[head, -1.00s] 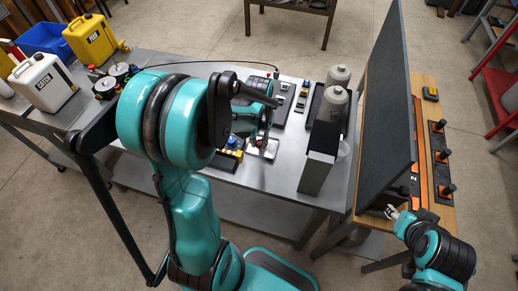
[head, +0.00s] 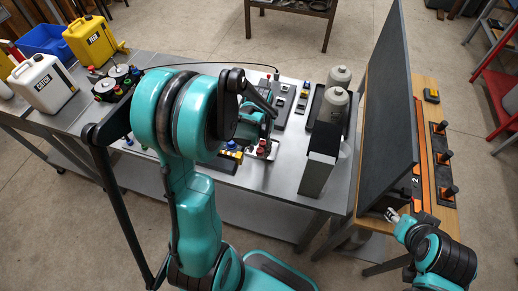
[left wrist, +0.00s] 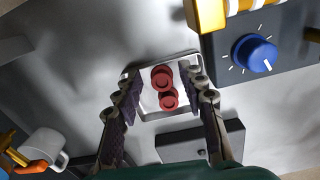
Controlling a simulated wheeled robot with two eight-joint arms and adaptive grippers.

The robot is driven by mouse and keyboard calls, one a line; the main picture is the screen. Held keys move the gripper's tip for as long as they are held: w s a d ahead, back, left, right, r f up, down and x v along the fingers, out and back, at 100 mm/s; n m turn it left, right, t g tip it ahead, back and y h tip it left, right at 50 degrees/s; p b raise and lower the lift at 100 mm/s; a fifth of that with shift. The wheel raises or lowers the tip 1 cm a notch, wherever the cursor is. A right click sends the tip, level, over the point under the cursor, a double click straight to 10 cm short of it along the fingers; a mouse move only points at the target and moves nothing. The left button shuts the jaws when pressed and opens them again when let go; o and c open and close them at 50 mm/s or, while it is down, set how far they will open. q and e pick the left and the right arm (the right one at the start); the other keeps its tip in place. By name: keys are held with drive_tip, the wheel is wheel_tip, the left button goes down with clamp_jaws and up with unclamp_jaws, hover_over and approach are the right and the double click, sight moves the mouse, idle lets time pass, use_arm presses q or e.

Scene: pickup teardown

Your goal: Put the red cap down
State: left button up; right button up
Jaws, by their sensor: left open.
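Two red caps lie close together in a small shallow metal tray. In the left wrist view one cap (left wrist: 161,77) is near the tray's far side and the other (left wrist: 169,100) is just nearer. The tray's rim (left wrist: 148,117) shows around them. My left gripper (left wrist: 158,78) is open above the tray, one finger on each side of the caps, with gaps visible. In the head view the red (head: 264,147) shows small in the tray, partly behind my left arm. My right gripper (head: 392,214) is beside the dark upright panel; its jaws are too small to read.
A panel with a blue knob (left wrist: 255,53) stands close to the tray. A white mug (left wrist: 43,147) is at lower left of the wrist view. A dark-sided box (head: 320,158) and grey bottles (head: 331,105) stand right of the tray on the metal bench (head: 285,175).

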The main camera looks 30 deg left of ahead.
sight(259, 153)
use_arm(q)
wheel_tip(259, 153, up, 11)
drive_tip(key=p, duration=0.3)
drive_tip(key=s+d+r+m+t, duration=0.1)
drive_tip(key=s+d+r+t, duration=0.6)
drive_tip(key=d, duration=0.3)
drive_tip(key=shift+s+r+m, duration=0.15)
drive_tip(key=shift+s+m, duration=0.25)
drive_tip(key=shift+s, duration=0.35)
wheel_tip(259, 153, down, 10)
drive_tip(key=b, duration=1)
